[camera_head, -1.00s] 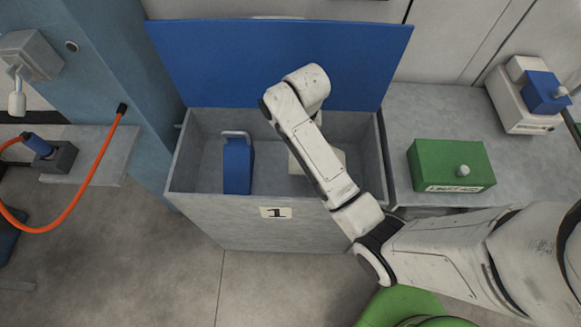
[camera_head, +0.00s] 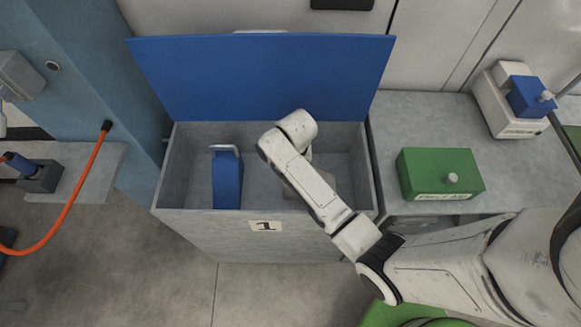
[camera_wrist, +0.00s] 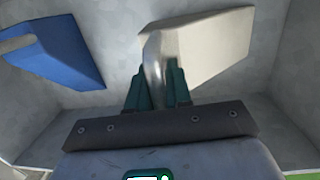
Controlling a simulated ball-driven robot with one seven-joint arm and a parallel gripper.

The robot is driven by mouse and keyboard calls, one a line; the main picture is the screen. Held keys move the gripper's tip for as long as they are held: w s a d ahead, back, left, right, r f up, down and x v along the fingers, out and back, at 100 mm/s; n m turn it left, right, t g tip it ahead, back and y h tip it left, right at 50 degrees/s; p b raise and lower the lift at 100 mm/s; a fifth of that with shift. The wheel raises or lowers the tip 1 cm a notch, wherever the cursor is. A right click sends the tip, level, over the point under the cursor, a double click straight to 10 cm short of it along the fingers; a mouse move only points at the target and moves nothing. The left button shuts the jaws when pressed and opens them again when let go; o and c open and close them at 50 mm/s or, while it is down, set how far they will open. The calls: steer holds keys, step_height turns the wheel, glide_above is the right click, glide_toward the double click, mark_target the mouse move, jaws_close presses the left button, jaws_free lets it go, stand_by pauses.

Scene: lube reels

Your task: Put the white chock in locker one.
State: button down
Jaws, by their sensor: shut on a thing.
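The white chock (camera_wrist: 205,42) is a pale wedge-like block inside locker one (camera_head: 195,228), a grey open-topped box with a "1" label on its front. In the wrist view my gripper (camera_wrist: 160,88) is shut on the chock's grey handle. In the head view the chock (camera_head: 328,181) shows only in part, since my arm covers its middle and my gripper. It is in the right half of the locker. I cannot tell whether it touches the locker floor.
A blue chock (camera_head: 227,182) with a handle stands in the locker's left half, apart from the white one. The blue lid (camera_head: 262,75) is raised at the back. A green box (camera_head: 440,172) stands on the counter at right. An orange hose (camera_head: 75,195) hangs at left.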

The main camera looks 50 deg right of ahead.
steer(key=shift+f, duration=0.5)
steer(key=c, duration=1)
jaws_free()
steer(key=shift+c, duration=0.2)
steer(key=r, duration=0.4)
steer(key=s+r, duration=0.1)
steer(key=r, duration=0.6)
steer(key=shift+s+a+r, duration=0.2)
steer(key=shift+a+r, duration=0.1)
steer(key=shift+r, duration=0.1)
steer(key=s+a+m, duration=0.3)
steer(key=s+m, duration=0.6)
steer(key=m, duration=0.4)
steer(key=s+a+f+m, duration=0.1)
steer(key=s+a+m, duration=0.3)
steer(key=s+m, duration=0.4)
steer(key=shift+s+a+f+m, duration=0.25)
steer(key=shift+s+a+m, duration=0.1)
steer(key=shift+m, duration=2.35)
